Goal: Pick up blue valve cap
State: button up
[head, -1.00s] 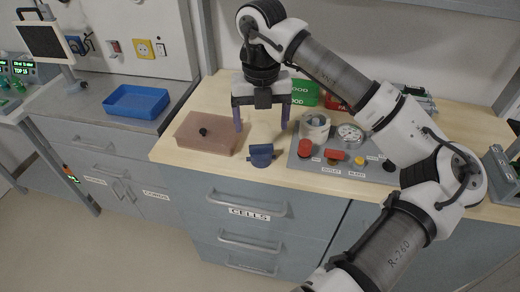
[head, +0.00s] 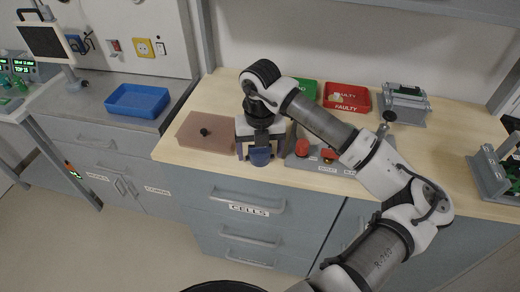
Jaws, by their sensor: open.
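The blue valve cap (head: 261,157) stands on the wooden worktop near its front edge, below my gripper. My gripper (head: 260,153) points down over the cap with its fingers apart, one on each side of it in the head view. The upper part of the cap is hidden by the gripper body. I cannot tell whether the fingers touch it.
A brown box with a black knob (head: 204,132) stands close on the left. A grey panel with red knobs (head: 302,148) is close on the right, partly behind my arm. Green (head: 305,91) and red (head: 346,97) trays lie behind. A blue tray (head: 137,101) sits on the left counter.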

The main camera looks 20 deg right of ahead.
jog(key=c, duration=1.1)
jog(key=shift+o, duration=0.2)
jog(key=shift+r, duration=0.15)
